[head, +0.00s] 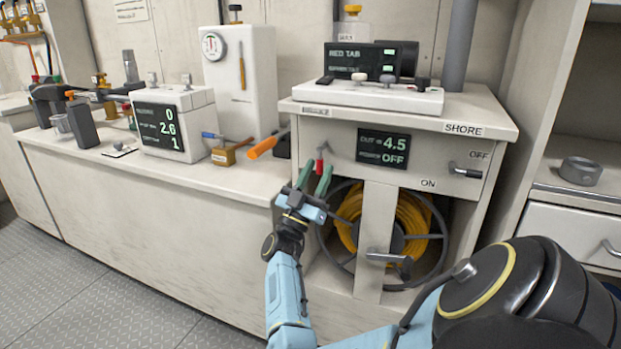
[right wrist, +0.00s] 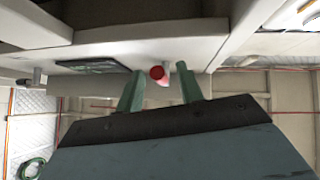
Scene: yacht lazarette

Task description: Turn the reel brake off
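A small lever with a red knob (head: 320,162) sticks out of the front of the cabinet marked SHORE, left of its display; I take it for the reel brake. My right gripper (head: 314,177) is open just below and in front of it. In the right wrist view the red knob (right wrist: 157,72) shows between the tips of the two green fingers (right wrist: 160,86), with gaps on both sides. The yellow hose reel (head: 412,225) sits in the cabinet's opening, partly behind a post. The display (head: 383,149) reads OUT 4.5 and OFF. My left gripper is not in view.
A grey lever handle (head: 466,171) sits between ON and OFF labels at the right. A crank handle (head: 388,258) sticks out in front of the reel. The floor at left is clear.

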